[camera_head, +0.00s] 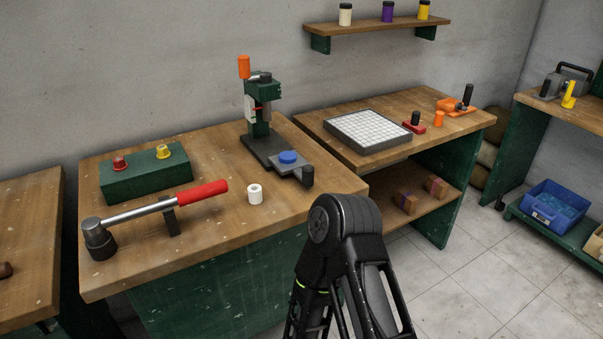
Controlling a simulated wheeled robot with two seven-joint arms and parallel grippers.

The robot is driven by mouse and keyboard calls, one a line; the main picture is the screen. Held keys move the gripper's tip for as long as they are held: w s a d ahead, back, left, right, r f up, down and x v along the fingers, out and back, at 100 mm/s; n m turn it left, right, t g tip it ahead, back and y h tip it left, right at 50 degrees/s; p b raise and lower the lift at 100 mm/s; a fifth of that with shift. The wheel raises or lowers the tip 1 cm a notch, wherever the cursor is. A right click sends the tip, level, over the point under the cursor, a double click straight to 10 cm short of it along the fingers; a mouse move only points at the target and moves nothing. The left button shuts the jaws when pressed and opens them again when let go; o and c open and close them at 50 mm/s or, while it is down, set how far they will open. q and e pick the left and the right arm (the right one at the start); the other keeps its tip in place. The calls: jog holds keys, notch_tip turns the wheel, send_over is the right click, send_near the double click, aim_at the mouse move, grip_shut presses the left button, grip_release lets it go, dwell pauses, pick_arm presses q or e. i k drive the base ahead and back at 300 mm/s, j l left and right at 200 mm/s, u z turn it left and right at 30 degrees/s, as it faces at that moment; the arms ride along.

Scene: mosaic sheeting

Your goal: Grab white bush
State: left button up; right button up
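The white bush (255,194) is a small white cylinder with a dark hole in its top. It stands upright on the middle wooden workbench (225,235), near the front edge and right of the red lever handle. Nothing touches it. A black arm link of mine rises from the bottom of the view, to the right of the bush and in front of the bench. Neither gripper's fingers show in this view.
A long lever tool (145,214) with a red handle lies left of the bush. A green press (261,110) with a blue disc (288,157) stands behind it. A green button box (146,173) sits at the back left. A white tiled tray (367,129) lies on the right bench.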

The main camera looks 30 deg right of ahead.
aim_at(254, 191)
jog(key=l+z, duration=0.45)
jog(key=i+l+z, duration=0.15)
jog(key=l+z, duration=0.25)
jog(key=i+l+z, duration=0.15)
jog(key=l+z, duration=0.3)
